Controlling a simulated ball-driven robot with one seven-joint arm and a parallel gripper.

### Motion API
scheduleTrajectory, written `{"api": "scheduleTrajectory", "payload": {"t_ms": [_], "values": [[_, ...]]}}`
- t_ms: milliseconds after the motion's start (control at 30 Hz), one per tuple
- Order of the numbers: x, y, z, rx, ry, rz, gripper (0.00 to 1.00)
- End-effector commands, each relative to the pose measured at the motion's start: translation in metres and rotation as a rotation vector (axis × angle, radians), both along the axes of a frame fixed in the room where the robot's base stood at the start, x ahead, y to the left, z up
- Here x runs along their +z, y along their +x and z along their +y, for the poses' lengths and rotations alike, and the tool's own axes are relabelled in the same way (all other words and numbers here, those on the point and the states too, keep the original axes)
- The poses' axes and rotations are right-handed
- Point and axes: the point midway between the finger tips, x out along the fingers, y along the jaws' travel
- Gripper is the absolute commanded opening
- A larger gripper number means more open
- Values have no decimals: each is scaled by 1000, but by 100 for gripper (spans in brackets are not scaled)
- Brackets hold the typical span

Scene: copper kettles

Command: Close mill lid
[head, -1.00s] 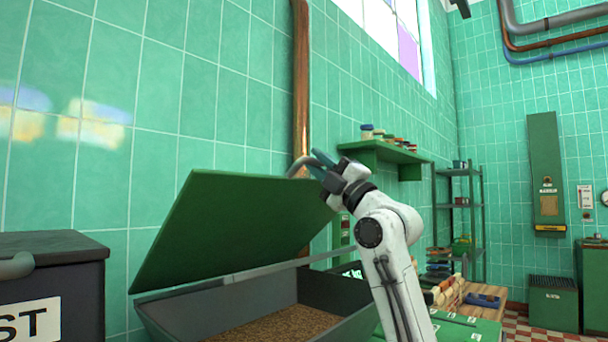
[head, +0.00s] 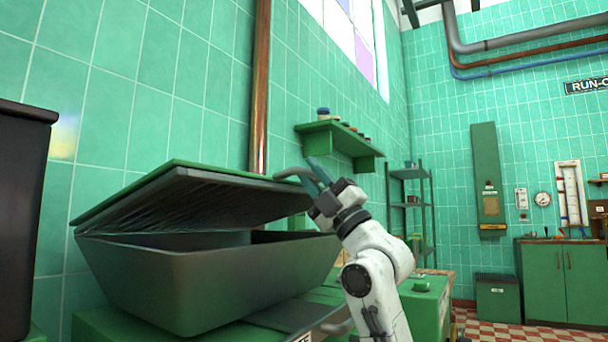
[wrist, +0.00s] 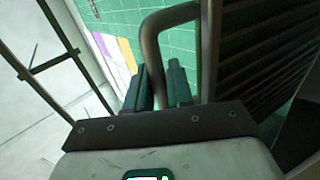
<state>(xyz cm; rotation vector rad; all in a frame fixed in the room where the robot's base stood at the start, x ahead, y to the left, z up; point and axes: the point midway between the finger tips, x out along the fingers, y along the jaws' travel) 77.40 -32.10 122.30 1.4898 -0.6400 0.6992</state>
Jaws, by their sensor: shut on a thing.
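The mill lid (head: 215,200), green on top with a dark ribbed underside, is partly open over the dark mill hopper (head: 190,275) in the head view. It is tilted, with a gap between it and the hopper rim at the front. A grey bent handle (head: 288,173) stands at the lid's right edge. My gripper (head: 316,170) is at this handle, its teal fingers shut on it. In the wrist view the handle (wrist: 150,38) passes between the two fingers of my gripper (wrist: 158,80).
A dark bin (head: 22,210) stands close at the left. A copper pipe (head: 260,90) runs up the tiled wall behind the lid. A green wall shelf (head: 340,140) with small jars is behind my arm. Checkered floor (head: 485,333) shows at the right.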

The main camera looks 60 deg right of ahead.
Motion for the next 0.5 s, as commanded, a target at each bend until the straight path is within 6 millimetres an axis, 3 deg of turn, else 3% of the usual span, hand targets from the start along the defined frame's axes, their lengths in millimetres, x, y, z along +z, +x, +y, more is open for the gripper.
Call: {"api": "scheduleTrajectory", "payload": {"t_ms": [33, 200, 500], "values": [[-17, 0, 0, 1, 2, 5, 0], [-36, -4, -1, -1, 2, 6, 0], [-51, -6, 0, 2, 3, 9, 0]]}}
